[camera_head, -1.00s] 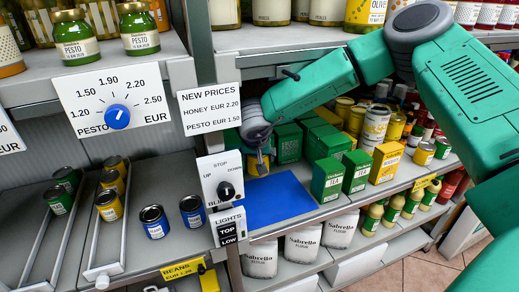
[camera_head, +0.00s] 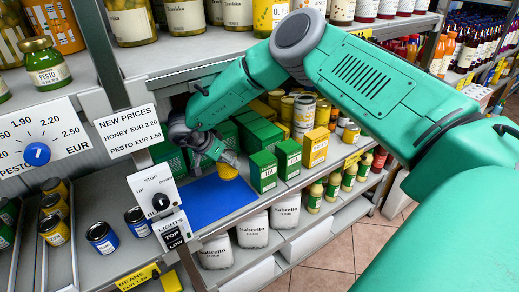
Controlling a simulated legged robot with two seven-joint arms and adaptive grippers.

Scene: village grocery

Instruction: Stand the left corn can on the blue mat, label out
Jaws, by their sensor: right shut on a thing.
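My right gripper (camera_head: 224,158) reaches in from the upper right and is shut on a yellow can (camera_head: 229,171). It holds the can over the back right part of the blue mat (camera_head: 190,213), by the green tea boxes. The gripper partly hides the can; I cannot tell whether it touches the mat or where its label faces. More yellow cans (camera_head: 54,231) stand in a row in the rack at the left. My left gripper is not in view.
Green boxes (camera_head: 264,172) and a yellow box (camera_head: 315,147) stand right of the mat. A switch panel (camera_head: 158,201) stands at its left front. Blue-labelled cans (camera_head: 102,238) stand further left. White flour bags (camera_head: 217,252) fill the shelf below. The mat's front is clear.

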